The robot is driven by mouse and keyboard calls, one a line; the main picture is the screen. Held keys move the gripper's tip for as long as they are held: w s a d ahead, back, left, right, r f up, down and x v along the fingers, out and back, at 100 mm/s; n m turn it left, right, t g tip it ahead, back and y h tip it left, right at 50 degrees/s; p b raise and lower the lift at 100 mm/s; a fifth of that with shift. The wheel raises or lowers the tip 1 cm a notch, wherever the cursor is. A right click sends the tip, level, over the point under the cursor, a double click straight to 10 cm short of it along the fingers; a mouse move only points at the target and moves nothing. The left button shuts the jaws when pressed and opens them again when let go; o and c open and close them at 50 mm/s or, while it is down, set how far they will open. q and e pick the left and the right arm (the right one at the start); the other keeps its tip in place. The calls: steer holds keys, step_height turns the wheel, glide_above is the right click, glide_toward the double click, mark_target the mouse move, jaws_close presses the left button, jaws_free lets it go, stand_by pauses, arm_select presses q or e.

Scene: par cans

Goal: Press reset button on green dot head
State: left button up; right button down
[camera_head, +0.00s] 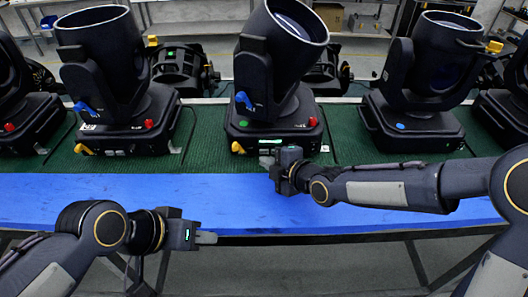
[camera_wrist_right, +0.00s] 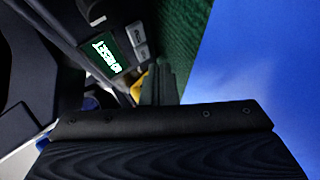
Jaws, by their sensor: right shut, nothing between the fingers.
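The middle moving head (camera_head: 283,75) has a small green dot (camera_head: 243,124) on its base front, a red knob and a yellow lever. Its lit green display (camera_head: 270,142) faces me. In the right wrist view the display (camera_wrist_right: 108,57) shows text that appears to read RESET, with small grey buttons (camera_wrist_right: 138,42) beside it. My right gripper (camera_head: 266,161) is shut and empty, just in front of that base. Its fingers (camera_wrist_right: 160,84) point toward the panel near the yellow lever (camera_wrist_right: 137,88); contact cannot be told. My left gripper (camera_head: 206,238) is away, over the blue table's front edge.
Another head (camera_head: 105,65) with a red knob stands at left, and one with a blue dot (camera_head: 400,126) at right. Par cans (camera_head: 180,68) stand behind. The blue strip (camera_head: 120,190) in front of the green mat (camera_head: 210,150) is clear.

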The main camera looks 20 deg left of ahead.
steer(key=shift+w, duration=0.1)
stand_by(0.5)
steer(key=shift+w+a+b, duration=0.1)
steer(key=shift+w+b, duration=0.2)
steer(key=shift+b, duration=0.1)
steer(key=shift+w+a, duration=0.1)
steer(key=shift+w, duration=0.3)
stand_by(0.5)
steer(key=shift+s+b, duration=0.1)
steer(key=shift+b, duration=0.2)
steer(key=shift+s+f, duration=0.1)
steer(key=shift+s, duration=0.05)
steer(key=shift+s+d+b, duration=0.2)
steer(key=shift+s+b, duration=0.3)
steer(key=shift+b, duration=0.1)
